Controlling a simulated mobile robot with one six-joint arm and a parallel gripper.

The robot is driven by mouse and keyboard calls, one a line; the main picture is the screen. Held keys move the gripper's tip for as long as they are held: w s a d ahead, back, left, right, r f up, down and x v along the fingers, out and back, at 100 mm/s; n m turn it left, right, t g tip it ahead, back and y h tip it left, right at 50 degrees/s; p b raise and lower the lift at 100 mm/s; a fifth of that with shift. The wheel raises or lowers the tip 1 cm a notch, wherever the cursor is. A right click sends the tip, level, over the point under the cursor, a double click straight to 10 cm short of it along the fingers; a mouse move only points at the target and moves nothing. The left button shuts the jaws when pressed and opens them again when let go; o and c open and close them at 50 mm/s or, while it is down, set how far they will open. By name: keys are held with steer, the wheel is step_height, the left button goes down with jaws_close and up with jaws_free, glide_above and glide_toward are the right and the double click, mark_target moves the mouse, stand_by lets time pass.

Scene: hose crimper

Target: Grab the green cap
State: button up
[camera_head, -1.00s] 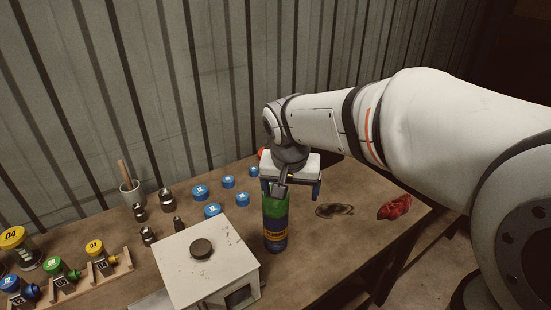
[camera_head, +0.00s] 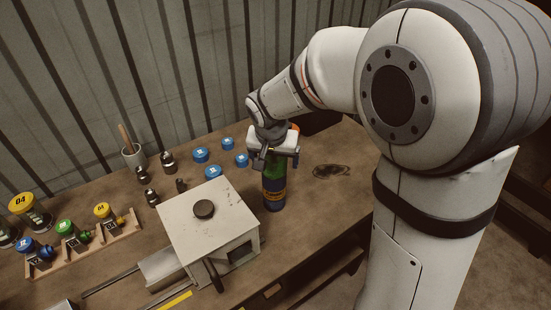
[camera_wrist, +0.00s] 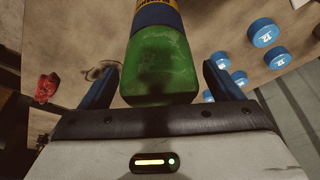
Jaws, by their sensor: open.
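The green cap (camera_wrist: 162,68) tops a dark blue bottle with a yellow-printed band (camera_head: 274,194) that stands upright on the workbench. In the wrist view the cap lies between the two blue fingers of my gripper (camera_wrist: 158,84), with a gap on either side. My gripper (camera_head: 272,158) is open at the top of the bottle in the head view. It partly hides the cap (camera_head: 274,173) there.
A white box with a dark knob (camera_head: 208,229) stands left of the bottle. Several blue caps (camera_head: 212,172) lie behind it. Metal fittings (camera_head: 168,160), a cup (camera_head: 133,157) and a rack (camera_head: 98,243) are farther left.

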steer(key=shift+c, duration=0.3)
steer(key=c, duration=1)
